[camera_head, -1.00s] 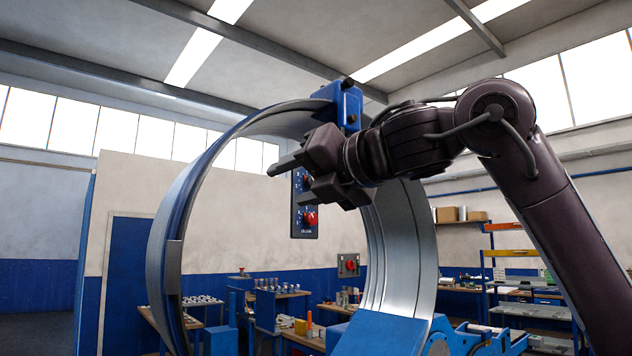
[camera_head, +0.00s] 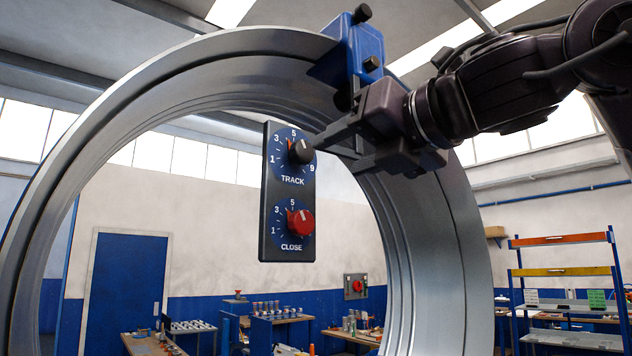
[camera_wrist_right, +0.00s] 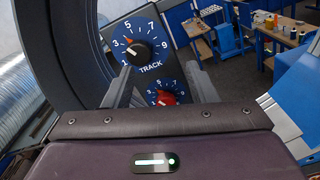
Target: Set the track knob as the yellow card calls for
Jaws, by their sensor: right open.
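The black TRACK knob (camera_head: 301,151) sits on the upper dial of a dark control panel (camera_head: 268,200), with numbers around it. A small orange mark shows on the dial between 3 and 5. The knob also shows in the right wrist view (camera_wrist_right: 138,52); I cannot read its pointer setting surely. The red CLOSE knob (camera_head: 301,222) is below it. My right gripper (camera_head: 338,153) is open, just right of the TRACK knob and apparently apart from it. In the right wrist view its fingers (camera_wrist_right: 160,72) point towards the panel, with nothing between them. No yellow card is discernible. My left gripper is out of view.
A large metal duct ring (camera_head: 130,75) surrounds the panel. A blue bracket (camera_head: 350,45) with black knobs is clamped on its top right, close above my gripper. Benches (camera_head: 290,318), a red-knobbed wall box (camera_head: 355,287) and shelves (camera_head: 560,270) stand behind. The space left of the panel is clear.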

